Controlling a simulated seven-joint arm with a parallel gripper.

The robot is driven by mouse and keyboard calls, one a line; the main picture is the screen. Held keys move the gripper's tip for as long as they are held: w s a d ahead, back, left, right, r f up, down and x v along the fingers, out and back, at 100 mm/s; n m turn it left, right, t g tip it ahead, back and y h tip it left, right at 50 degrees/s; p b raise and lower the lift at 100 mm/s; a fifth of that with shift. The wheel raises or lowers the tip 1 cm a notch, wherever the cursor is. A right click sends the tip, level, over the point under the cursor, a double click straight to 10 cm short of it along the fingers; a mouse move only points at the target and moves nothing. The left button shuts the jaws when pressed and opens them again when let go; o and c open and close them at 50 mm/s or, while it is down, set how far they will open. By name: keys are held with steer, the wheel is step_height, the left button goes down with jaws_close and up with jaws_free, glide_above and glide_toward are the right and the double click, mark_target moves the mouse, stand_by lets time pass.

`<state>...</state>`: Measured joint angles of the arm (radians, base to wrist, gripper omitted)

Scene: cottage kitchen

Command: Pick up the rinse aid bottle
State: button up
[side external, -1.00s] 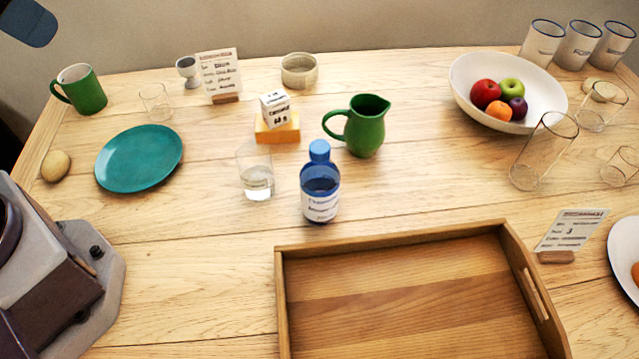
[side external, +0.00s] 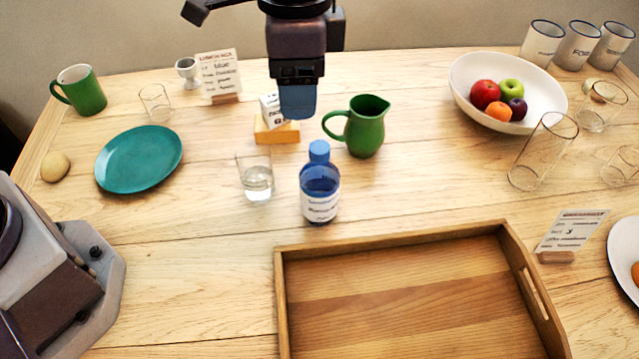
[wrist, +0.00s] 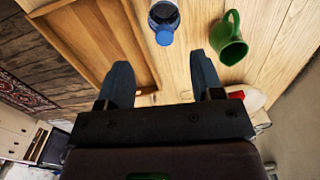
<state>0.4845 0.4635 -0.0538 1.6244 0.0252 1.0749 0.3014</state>
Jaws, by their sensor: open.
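The rinse aid bottle (side external: 320,190) is blue with a blue cap and a white label. It stands upright on the wooden table, just behind the tray. It also shows in the wrist view (wrist: 164,18), at the top middle, ahead of the fingers. My gripper (side external: 298,105) hangs above the table, higher than the bottle and a little to its left in the side view. In the wrist view its two fingers (wrist: 158,85) are apart with nothing held between them.
A green jug (side external: 366,127) stands close behind the bottle at right. A clear glass of water (side external: 257,182) stands close at left. A wooden tray (side external: 400,242) lies in front. A small box on a yellow block (side external: 286,133) is partly hidden by my gripper.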

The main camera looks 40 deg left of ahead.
mark_target(320, 147)
steer(key=shift+m, duration=0.8)
steer(key=f, duration=0.2)
steer(key=w+d+f, duration=0.1)
steer(key=f, duration=0.1)
steer(key=w+f, duration=0.1)
steer(key=f, duration=0.1)
steer(key=shift+d+f, duration=0.2)
steer(key=shift+d, duration=0.05)
steer(key=shift+s+d+f, duration=0.1)
steer(key=shift+f, duration=2.55)
jaws_close()
